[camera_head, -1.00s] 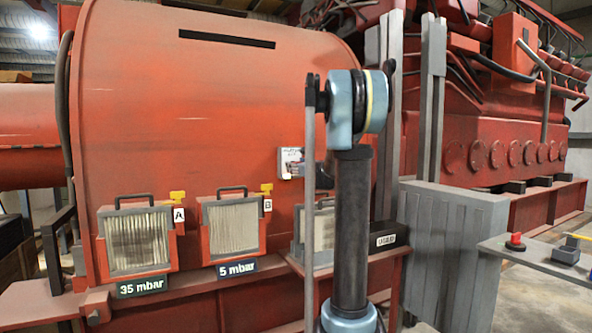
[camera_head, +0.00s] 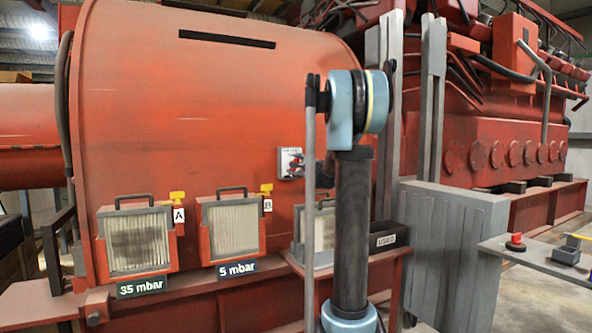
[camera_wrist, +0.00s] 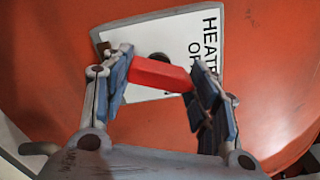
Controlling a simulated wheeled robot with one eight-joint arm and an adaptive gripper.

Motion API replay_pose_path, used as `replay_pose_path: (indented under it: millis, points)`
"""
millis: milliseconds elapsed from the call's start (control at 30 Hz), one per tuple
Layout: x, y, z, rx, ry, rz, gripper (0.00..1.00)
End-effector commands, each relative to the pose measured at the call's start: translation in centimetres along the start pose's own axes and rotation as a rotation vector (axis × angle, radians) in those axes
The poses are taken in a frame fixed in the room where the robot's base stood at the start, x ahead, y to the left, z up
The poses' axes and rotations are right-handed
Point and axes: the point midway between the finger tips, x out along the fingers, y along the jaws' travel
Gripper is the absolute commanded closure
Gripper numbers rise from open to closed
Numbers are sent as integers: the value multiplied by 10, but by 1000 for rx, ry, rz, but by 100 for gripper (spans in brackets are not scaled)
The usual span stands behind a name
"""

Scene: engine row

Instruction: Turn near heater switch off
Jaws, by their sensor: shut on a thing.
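The heater switch has a red bar-shaped handle (camera_wrist: 160,75) on a pale plate (camera_wrist: 180,28) in the wrist view. The plate's black lettering starts with "HEATE", and the rest is partly hidden. My gripper (camera_wrist: 163,83) is shut on the red handle, with one finger at each end of it. The handle lies nearly level across the wrist picture, its right end slightly lower. In the head view the switch plate (camera_head: 284,156) is a small pale square on the red housing, left of my arm. My arm hides part of the area beside it.
The red housing (camera_head: 180,110) curves behind the switch. Two filter boxes, labelled 35 mbar (camera_head: 142,287) and 5 mbar (camera_head: 236,269), stand below left. A dark labelled box (camera_head: 388,237) and a grey cabinet (camera_head: 455,250) stand to the right of my arm.

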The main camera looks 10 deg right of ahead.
Motion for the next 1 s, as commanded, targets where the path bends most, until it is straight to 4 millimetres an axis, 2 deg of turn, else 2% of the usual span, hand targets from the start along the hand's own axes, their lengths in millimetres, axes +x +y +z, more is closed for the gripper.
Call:
replay_pose_path:
  millis: [200,500,1000]
  points:
    - [1,-3,-1,-180,5,-3,70]
    - [1,-3,0,-359,4,-3,70]
    - [1,-2,2,-442,1,-2,70]
